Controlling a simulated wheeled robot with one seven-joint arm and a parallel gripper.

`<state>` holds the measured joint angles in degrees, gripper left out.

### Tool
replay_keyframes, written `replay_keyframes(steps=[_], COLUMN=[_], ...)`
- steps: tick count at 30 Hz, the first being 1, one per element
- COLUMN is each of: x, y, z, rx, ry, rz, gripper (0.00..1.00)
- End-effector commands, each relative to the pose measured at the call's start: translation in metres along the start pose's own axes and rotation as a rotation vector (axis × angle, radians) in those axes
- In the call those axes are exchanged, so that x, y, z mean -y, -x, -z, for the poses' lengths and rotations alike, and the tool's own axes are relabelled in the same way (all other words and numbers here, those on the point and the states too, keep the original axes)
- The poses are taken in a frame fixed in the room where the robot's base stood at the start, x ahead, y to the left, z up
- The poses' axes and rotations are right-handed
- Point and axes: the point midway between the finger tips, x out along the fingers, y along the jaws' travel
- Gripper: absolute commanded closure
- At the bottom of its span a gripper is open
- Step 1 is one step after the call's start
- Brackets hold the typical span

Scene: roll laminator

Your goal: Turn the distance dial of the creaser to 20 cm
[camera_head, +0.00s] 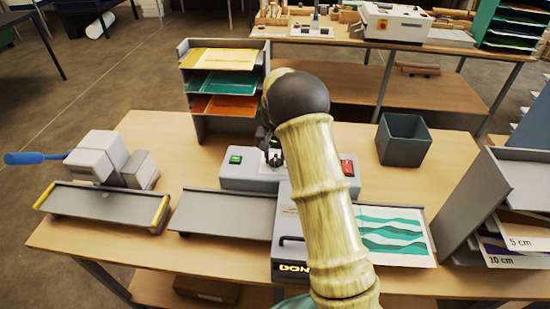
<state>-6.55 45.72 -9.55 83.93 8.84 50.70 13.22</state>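A grey machine (237,182) with a green button on its left and a red button on its right stands in the middle of the wooden table; I take it to be the creaser. My arm crosses in front of it and covers much of its middle and right. My gripper (270,150) points down over the machine's top, near a small whitish part there. The fingers are dark, small and mostly hidden behind my arm, so I cannot tell their opening or contact. I cannot make out the distance dial or its setting.
A shelf of coloured sheets (192,100) stands behind the machine. A dark open bin (403,140) is at the back right. A device with a blue handle (35,158) is at the left. A teal-patterned sheet (395,238) and a grey rack (487,195) are at the right.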

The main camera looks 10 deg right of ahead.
Motion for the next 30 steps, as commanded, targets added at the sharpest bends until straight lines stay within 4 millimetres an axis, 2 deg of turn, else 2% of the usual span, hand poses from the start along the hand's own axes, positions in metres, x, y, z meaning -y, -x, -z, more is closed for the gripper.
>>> replay_keyframes(steps=[8, 14, 17, 30], x=[0.000, 0.000, 0.000, 0.000], y=[-0.001, 0.013, 0.028, 0.116], z=[-0.001, 0.000, -0.001, 0.000], rx=[0.005, 0.002, 0.001, -0.001], ry=[0.001, 0.002, 0.001, 0.001], rz=[-0.002, 0.000, 0.000, 0.001], gripper=[0.66, 0.66, 0.66, 0.66])
